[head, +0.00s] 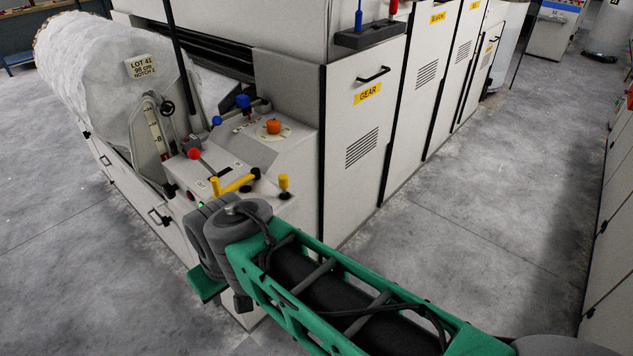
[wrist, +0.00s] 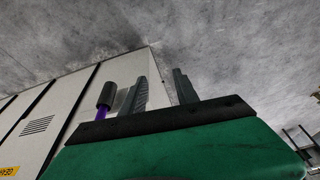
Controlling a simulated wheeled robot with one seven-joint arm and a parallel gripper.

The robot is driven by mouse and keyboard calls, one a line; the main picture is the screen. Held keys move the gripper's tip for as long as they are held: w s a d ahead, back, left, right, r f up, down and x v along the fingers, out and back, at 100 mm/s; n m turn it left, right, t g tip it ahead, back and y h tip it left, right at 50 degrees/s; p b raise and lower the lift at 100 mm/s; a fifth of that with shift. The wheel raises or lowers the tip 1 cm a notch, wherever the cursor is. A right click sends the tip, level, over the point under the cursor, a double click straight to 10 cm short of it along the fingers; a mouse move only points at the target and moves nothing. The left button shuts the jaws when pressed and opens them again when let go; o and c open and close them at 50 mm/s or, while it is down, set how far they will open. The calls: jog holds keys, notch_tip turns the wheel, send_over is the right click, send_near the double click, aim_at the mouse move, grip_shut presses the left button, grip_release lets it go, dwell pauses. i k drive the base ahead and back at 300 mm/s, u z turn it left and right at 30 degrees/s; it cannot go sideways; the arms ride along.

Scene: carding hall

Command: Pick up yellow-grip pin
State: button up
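Yellow parts show on the sloping control console (head: 292,150) in the head view. One is a small upright yellow grip (head: 284,183) in a dark base at the console's right edge. Another is a slanting yellow bar (head: 240,183) with a yellow upright end, just above my wrist. I cannot tell for sure which is the pin. My wrist hides part of the console front, and my fingers are hidden in the head view. In the wrist view my gripper (wrist: 162,88) has two grey fingers apart with nothing between them. No yellow grip shows there.
A purple rod with a black grip (wrist: 105,98) stands left of my fingers in the wrist view. The console carries a red ball lever (head: 194,154), an orange knob (head: 273,126) and a blue knob (head: 243,101). A cabinet (head: 365,130) stands behind. The floor (head: 470,215) at right is clear.

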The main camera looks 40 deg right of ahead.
aim_at(283, 179)
jog(key=i, duration=1)
